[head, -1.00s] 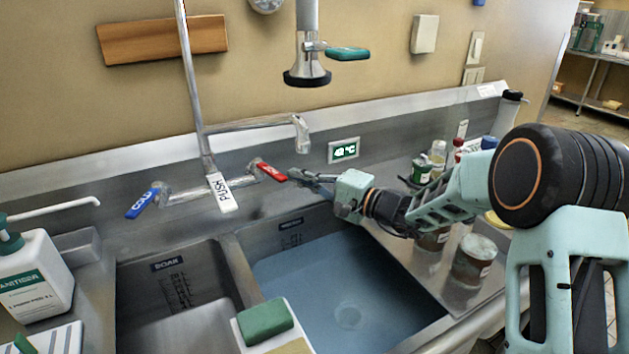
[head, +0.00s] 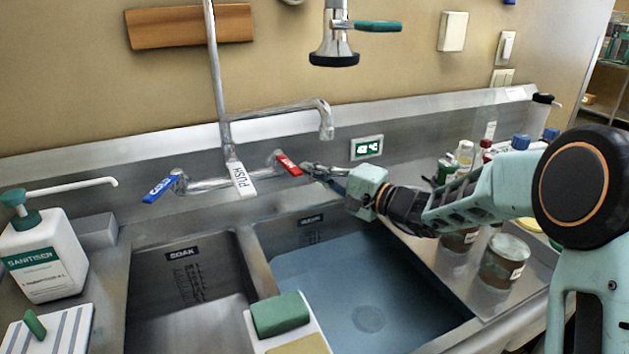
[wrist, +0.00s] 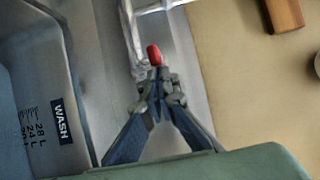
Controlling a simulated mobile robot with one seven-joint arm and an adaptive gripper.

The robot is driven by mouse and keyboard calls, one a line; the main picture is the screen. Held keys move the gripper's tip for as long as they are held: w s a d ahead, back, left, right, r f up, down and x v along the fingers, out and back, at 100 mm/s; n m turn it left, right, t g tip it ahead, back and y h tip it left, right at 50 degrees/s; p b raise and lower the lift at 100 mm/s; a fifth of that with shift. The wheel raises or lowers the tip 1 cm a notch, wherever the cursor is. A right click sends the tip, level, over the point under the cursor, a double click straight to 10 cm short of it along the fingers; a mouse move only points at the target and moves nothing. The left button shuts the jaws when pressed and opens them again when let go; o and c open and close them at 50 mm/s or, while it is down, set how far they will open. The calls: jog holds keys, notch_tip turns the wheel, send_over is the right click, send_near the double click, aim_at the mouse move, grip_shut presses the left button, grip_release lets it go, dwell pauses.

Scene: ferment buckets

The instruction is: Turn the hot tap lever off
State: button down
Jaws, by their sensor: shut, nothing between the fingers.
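The red hot tap lever (head: 289,165) sits on the right end of the tap body, above the back edge of the sinks. It also shows in the wrist view as a red tip (wrist: 154,55) just beyond my fingertips. My gripper (head: 308,170) is shut and empty, its fingertips close to the right side of the red lever. In the wrist view my gripper (wrist: 157,80) has its fingers together right at the lever's end; I cannot tell whether they touch it. The blue cold lever (head: 161,188) is at the left end of the tap.
A white PUSH lever (head: 243,179) hangs between the taps, with the spout (head: 326,118) above. The wash sink (head: 345,290) holds bluish water; the soak sink (head: 190,290) is at left. Jars (head: 503,262) and bottles crowd the right. A sanitiser bottle (head: 45,258) stands at left.

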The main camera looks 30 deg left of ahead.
jog(key=shift+s+a+b, duration=0.25)
jog(key=shift+s+b, duration=0.45)
jog(key=shift+b, duration=0.5)
jog(key=shift+s, duration=0.15)
jog(key=shift+f, duration=0.1)
